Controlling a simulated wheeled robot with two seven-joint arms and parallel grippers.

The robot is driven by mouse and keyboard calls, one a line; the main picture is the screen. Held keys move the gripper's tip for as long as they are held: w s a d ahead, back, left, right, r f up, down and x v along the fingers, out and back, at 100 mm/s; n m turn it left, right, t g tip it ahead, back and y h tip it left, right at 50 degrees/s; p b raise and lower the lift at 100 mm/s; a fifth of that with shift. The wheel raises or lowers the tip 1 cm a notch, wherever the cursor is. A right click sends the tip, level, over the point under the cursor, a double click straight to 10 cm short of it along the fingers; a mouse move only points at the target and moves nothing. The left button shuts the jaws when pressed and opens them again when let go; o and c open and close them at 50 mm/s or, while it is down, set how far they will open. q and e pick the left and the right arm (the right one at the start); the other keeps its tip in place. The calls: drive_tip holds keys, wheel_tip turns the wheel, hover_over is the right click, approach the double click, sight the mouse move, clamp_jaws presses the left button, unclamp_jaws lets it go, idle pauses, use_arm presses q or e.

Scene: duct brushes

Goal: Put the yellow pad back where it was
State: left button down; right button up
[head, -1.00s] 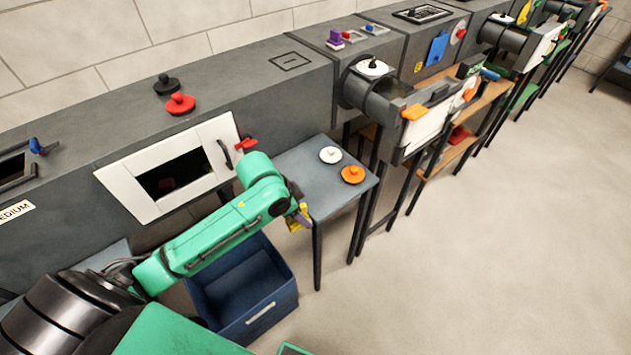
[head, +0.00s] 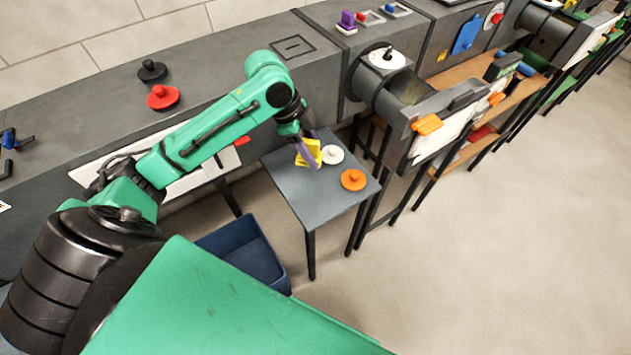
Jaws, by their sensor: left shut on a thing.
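The yellow pad (head: 313,150) is in the jaws of my left gripper (head: 306,152), over the far part of the small grey table (head: 310,205). I cannot tell whether the pad touches the tabletop. The gripper's purple finger shows on the pad's left side. The white round piece with a knob (head: 333,155) lies just right of the pad. The orange round piece with a knob (head: 353,180) lies nearer the table's right corner. My right gripper is not in view.
The grey duct (head: 225,95) runs behind, with a red knob piece (head: 163,96) and a black one (head: 151,71) on top. The table's front half is clear.

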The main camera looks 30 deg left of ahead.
use_arm(q)
hover_over(319, 194)
drive_tip(key=s+a, duration=0.1)
drive_tip(key=a, duration=0.1)
wheel_tip(319, 194, down, 6)
drive_tip(key=f, duration=0.8)
drive_tip(key=shift+w+d+f, duration=0.2)
drive_tip(key=shift+d+f, duration=0.05)
drive_tip(key=shift+f, duration=0.3)
drive_tip(key=shift+w, duration=0.1)
drive_tip(key=shift+c, duration=1.7)
unclamp_jaws()
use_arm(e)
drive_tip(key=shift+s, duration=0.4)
use_arm(q)
drive_tip(key=v, duration=1.2)
